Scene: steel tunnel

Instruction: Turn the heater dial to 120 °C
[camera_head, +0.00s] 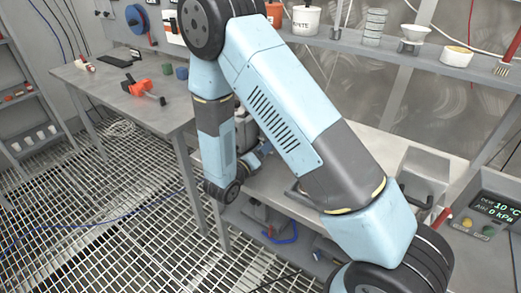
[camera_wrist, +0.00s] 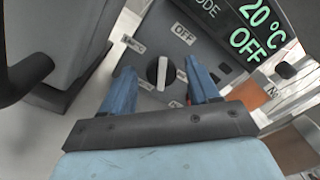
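The heater dial (camera_wrist: 157,72) is a round dark knob with a white bar across it, on a grey panel in the wrist view. Its bar stands nearly upright in the picture; which end is the pointer, I cannot tell. Printed labels surround it; one reads OFF (camera_wrist: 184,34), up and right of the knob. A dark display (camera_wrist: 252,30) above shows green text, "20 °C" and "OFF", cut by the frame edge. My gripper (camera_wrist: 159,66) is open, with one blue finger on each side of the dial; contact is unclear. In the head view my arm hides the dial.
A large grey body with a dark handle stands close on the left in the wrist view. In the head view, a display (camera_head: 494,209) reads 10 °C and 0 kPa at right. A red-handled tool (camera_head: 143,89) lies on the left bench (camera_head: 95,85); tubs line the back shelf.

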